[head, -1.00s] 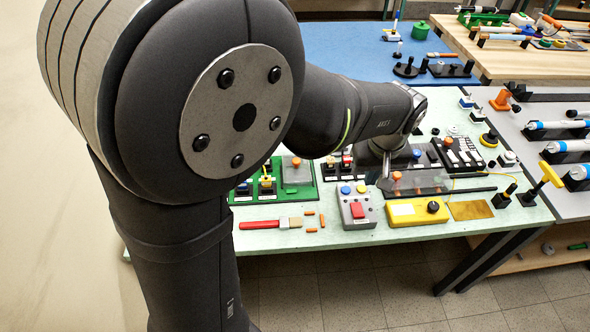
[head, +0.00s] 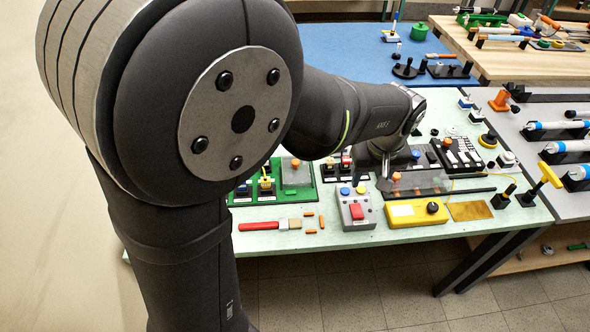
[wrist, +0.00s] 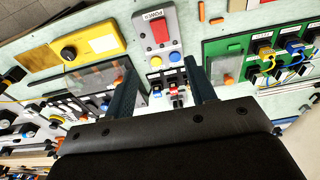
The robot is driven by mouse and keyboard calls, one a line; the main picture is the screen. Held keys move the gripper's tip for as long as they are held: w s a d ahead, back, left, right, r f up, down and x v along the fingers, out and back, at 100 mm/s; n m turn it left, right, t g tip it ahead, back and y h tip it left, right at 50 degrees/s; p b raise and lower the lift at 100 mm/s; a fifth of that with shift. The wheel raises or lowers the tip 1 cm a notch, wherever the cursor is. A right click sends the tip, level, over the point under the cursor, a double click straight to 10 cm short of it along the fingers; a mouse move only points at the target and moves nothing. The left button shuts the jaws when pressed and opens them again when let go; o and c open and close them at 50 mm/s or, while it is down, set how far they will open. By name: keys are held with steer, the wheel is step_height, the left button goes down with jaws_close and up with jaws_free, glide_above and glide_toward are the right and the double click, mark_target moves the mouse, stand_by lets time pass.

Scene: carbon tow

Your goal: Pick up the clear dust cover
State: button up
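A clear, flat cover with an orange knob (head: 425,181) lies over a dark board on the pale green table. It also shows in the wrist view (wrist: 92,76), left of my gripper's left finger. A second greyish see-through panel with an orange knob (head: 296,173) sits on the green board, right of the right finger in the wrist view (wrist: 224,67). I cannot tell for sure which is the dust cover. My gripper (wrist: 160,72) is open and empty, its fingers apart above the small switches.
A grey power box with a red button (head: 356,210) and a yellow box (head: 417,212) stand along the front. A red-handled brush (head: 265,225) lies at the left. Switch boards and black posts crowd the table around the covers.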

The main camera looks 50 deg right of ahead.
steer(key=o, duration=1)
steer(key=t+h, duration=0.2)
glide_above(294, 173)
step_height(294, 173, down, 11)
steer(key=shift+f, duration=0.1)
steer(key=shift+s+x, duration=0.2)
steer(key=shift+x, duration=1.1)
steer(key=shift+s+x, duration=0.2)
steer(key=shift+x, duration=1.05)
